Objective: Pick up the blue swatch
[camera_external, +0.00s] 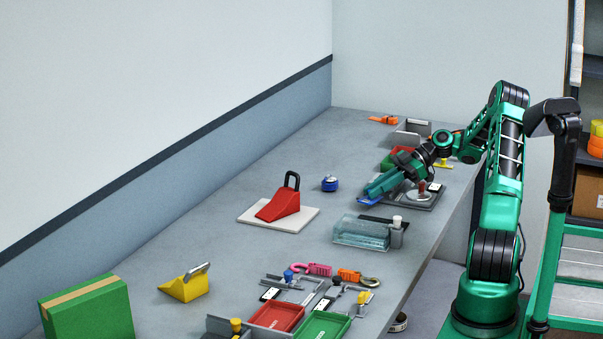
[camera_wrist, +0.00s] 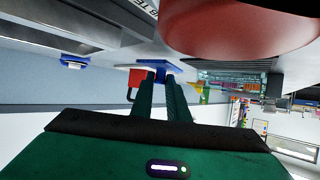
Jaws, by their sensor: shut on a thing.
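The blue swatch (camera_external: 366,201) is a small flat blue piece at my fingertips, by the left edge of a dark grey plate. In the wrist view the blue swatch (camera_wrist: 156,68) sits across the ends of my two green fingers. My gripper (camera_external: 374,191) is shut on it, and the wrist view shows my gripper's fingertips (camera_wrist: 160,76) close together on it. My fingers cover part of the swatch. I cannot tell whether it touches the surface below.
A dark grey plate (camera_external: 431,202) with a red-brown knob (camera_external: 421,187) stands right beside my gripper. A clear block (camera_external: 360,232) is in front. A blue roll (camera_external: 330,184) and a red wedge (camera_external: 279,205) on a pale board lie left. The table between them is clear.

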